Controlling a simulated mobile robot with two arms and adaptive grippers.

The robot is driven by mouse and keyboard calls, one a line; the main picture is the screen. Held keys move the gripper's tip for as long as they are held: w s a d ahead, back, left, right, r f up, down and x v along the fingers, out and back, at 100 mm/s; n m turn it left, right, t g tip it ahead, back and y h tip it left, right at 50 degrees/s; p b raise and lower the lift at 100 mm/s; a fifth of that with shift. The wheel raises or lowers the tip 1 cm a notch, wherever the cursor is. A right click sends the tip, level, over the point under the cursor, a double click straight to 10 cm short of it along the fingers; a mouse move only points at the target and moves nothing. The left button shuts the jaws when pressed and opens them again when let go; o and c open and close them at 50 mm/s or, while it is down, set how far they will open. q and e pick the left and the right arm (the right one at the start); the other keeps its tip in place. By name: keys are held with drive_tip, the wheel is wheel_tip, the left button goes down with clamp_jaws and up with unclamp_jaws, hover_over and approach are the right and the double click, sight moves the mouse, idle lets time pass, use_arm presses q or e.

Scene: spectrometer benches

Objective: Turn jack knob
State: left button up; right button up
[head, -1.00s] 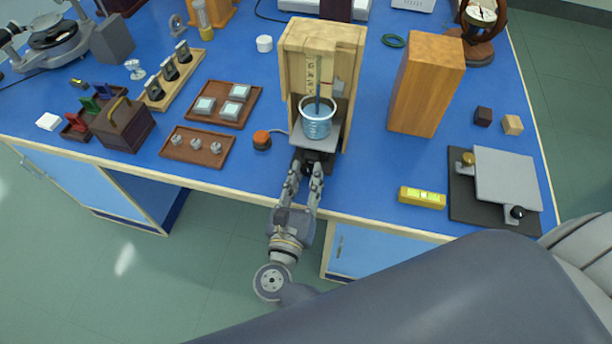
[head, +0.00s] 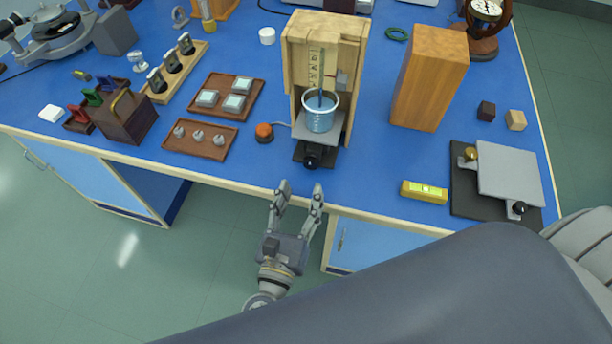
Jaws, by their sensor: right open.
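A small jack with a black knob (head: 312,162) on its front stands in the open wooden housing (head: 295,70). Its grey platform (head: 333,139) carries a light blue beaker (head: 320,113), with a thin rod hanging into it. My right gripper (head: 300,188) is open and empty, just off the table's front edge. Its fingers point toward the knob and are apart from it. A second, flatter jack (head: 510,172) lies at the right, with a black knob (head: 518,208) at its front and a brass knob (head: 470,153). My left gripper is not in view.
An orange button (head: 264,132) sits left of the housing, beside the tray of small metal pieces (head: 200,151). A tall wooden block (head: 430,78) and a yellow level (head: 424,191) stand to the right. The blue tabletop between the housing and the level is clear.

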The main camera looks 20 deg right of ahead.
drive_tip(key=shift+v, duration=2.6)
